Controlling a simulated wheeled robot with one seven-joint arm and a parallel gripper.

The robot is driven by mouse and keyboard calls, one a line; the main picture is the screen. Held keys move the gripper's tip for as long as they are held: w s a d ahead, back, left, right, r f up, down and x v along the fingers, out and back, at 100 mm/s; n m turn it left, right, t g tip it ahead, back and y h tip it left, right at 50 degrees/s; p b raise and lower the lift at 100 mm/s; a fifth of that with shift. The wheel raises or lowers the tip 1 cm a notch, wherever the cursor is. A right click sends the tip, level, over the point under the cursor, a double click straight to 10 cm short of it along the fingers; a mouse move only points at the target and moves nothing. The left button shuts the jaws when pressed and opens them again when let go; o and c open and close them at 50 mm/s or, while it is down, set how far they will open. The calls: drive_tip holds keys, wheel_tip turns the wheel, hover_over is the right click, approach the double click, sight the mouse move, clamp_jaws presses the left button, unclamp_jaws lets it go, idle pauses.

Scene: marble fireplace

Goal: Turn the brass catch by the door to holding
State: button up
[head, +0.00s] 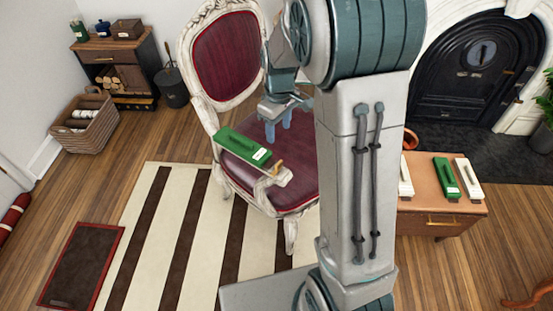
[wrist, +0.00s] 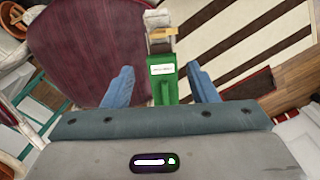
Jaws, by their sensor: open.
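The black arched door (head: 462,75) with a grey round fitting is at the upper right of the head view. I cannot make out a brass catch beside it. A green block with a white label (head: 236,146) lies along the chair's arm, with a small brass-coloured piece (head: 278,167) at its near end. In the wrist view the green block (wrist: 164,88) lies between my fingers in the picture, and the brass-coloured piece (wrist: 163,34) is beyond them. My gripper (head: 278,138) is open, its blue fingers pointing down near the block. Contact cannot be told.
The red-seated chair (head: 225,55) stands under my gripper. A small wooden table (head: 440,208) at right holds another green block (head: 445,177) and white ones. A striped rug (head: 150,230), a basket (head: 85,128) and a dark bin (head: 172,88) are at left.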

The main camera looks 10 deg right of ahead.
sight(277, 168)
drive_tip(key=f, duration=0.5)
drive_tip(key=f+b, duration=0.1)
drive_tip(key=f, duration=0.8)
drive_tip(key=shift+w+f, duration=0.3)
drive_tip(key=shift+f, duration=0.05)
drive_tip(key=c, duration=1)
